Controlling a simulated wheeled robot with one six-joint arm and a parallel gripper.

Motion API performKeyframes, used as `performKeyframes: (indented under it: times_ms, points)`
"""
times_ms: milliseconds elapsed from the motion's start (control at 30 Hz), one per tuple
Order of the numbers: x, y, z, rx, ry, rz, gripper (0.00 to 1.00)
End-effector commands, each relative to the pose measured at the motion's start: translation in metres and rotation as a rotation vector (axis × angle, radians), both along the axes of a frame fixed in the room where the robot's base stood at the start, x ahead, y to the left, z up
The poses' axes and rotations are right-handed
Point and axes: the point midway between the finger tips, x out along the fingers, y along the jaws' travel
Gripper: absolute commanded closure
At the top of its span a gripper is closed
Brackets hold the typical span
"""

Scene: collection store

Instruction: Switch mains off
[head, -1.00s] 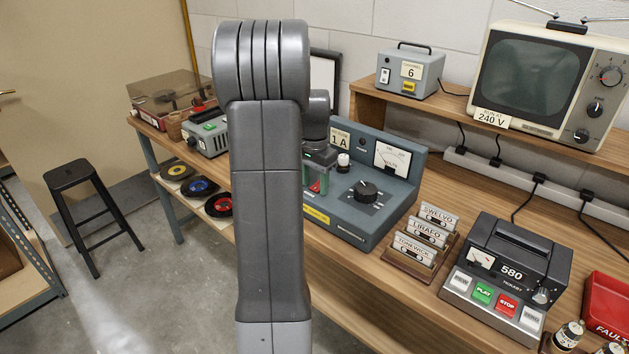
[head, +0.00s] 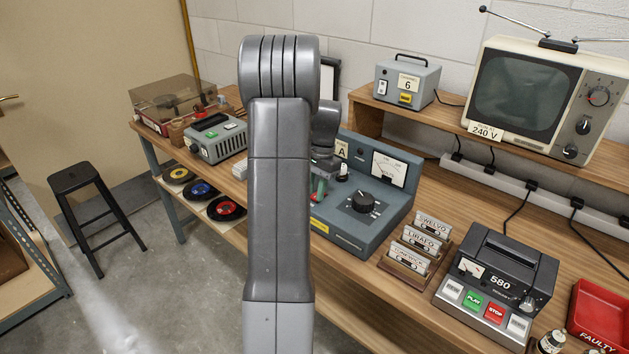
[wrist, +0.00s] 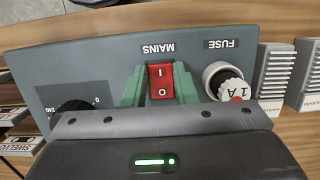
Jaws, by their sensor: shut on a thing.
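The red mains switch (wrist: 161,82) is a rocker marked I and O on the blue-grey power unit (wrist: 95,72). The label MAINS stands beside it in the wrist view. My gripper (wrist: 160,88) has its green fingers on either side of the switch, shut on it. In the head view my gripper (head: 319,187) is low over the left part of the power unit (head: 372,228), and my arm hides much of it. Which way the rocker is tipped is hard to tell.
A fuse holder marked 1 A (wrist: 228,84) sits close beside the switch, and a black dial (head: 363,202) is on the unit's front. A grey device (head: 215,137) stands to the left.

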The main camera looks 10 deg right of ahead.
Motion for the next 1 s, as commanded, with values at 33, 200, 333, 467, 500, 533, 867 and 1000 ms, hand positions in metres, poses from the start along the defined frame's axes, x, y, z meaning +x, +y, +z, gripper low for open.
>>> performKeyframes:
  times_ms: [33,200,333,467,500,533,867,1000]
  points:
    - [0.0011,-0.0012,0.0044,0.013,0.011,-0.002,0.97]
    - [0.0015,-0.0016,0.0019,0.038,0.027,0.0,0.97]
    - [0.0015,-0.0015,0.0009,0.042,0.028,0.001,0.97]
    - [0.0016,-0.0014,0.0009,0.041,0.027,0.001,0.97]
    - [0.0016,-0.0014,0.001,0.041,0.027,0.001,0.97]
    - [0.0016,-0.0014,0.001,0.041,0.027,0.001,0.71]
    - [0.0013,-0.0014,0.0007,0.04,0.028,0.0,0.53]
    - [0.0027,-0.0026,0.0061,0.04,0.027,0.0,0.53]
